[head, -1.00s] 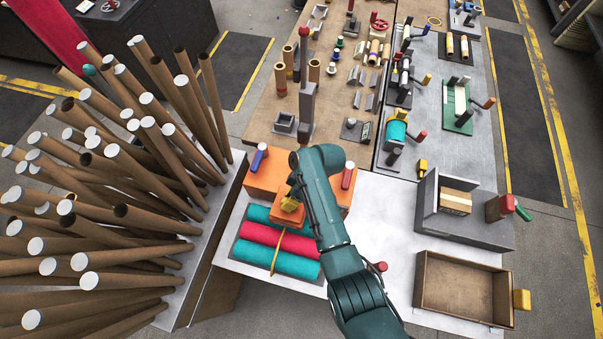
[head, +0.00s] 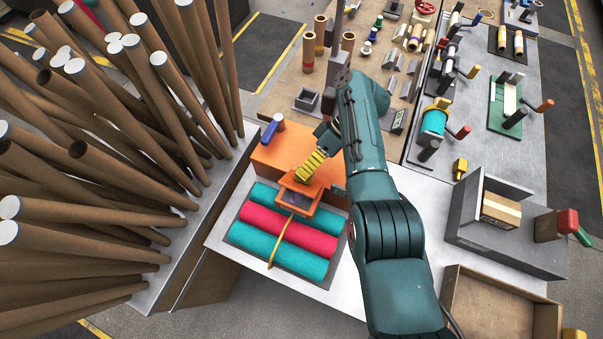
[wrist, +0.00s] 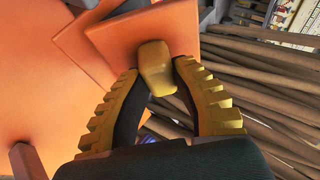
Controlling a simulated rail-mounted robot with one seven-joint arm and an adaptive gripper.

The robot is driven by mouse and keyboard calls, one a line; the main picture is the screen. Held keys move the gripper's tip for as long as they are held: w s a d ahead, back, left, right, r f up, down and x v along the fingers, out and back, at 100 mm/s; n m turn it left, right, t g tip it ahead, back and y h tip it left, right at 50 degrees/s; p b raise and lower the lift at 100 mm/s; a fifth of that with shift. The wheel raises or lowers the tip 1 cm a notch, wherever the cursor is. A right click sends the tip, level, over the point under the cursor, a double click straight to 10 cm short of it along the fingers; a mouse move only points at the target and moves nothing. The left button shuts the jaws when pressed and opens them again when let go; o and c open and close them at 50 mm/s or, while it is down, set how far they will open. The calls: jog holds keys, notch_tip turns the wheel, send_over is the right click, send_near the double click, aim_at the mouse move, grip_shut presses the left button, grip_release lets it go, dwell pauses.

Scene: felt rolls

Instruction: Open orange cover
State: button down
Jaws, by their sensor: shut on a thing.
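The orange cover (head: 315,193) is a small orange plate on the front of an orange block (head: 275,152), beside a dark recess. In the wrist view the cover (wrist: 112,38) stands tilted away from the larger orange surface (wrist: 35,90). A yellow knob (wrist: 154,66) sticks out from it. My gripper (wrist: 160,82) has its yellow ribbed fingers on both sides of the knob and is shut on it. In the head view my gripper (head: 311,166) is over the block, and its fingers hide the knob.
Teal and red felt rolls (head: 290,232) lie in a tray in front of the block. A blue-handled lever (head: 277,122) stands at the block's left. Many cardboard tubes (head: 110,190) crowd the left. An open brown box (head: 490,305) stands at the lower right.

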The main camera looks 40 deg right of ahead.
jog(key=shift+f, duration=0.15)
jog(key=c, duration=0.8)
grip_release()
jog(key=shift+r+p, duration=0.2)
jog(key=shift+p, duration=0.1)
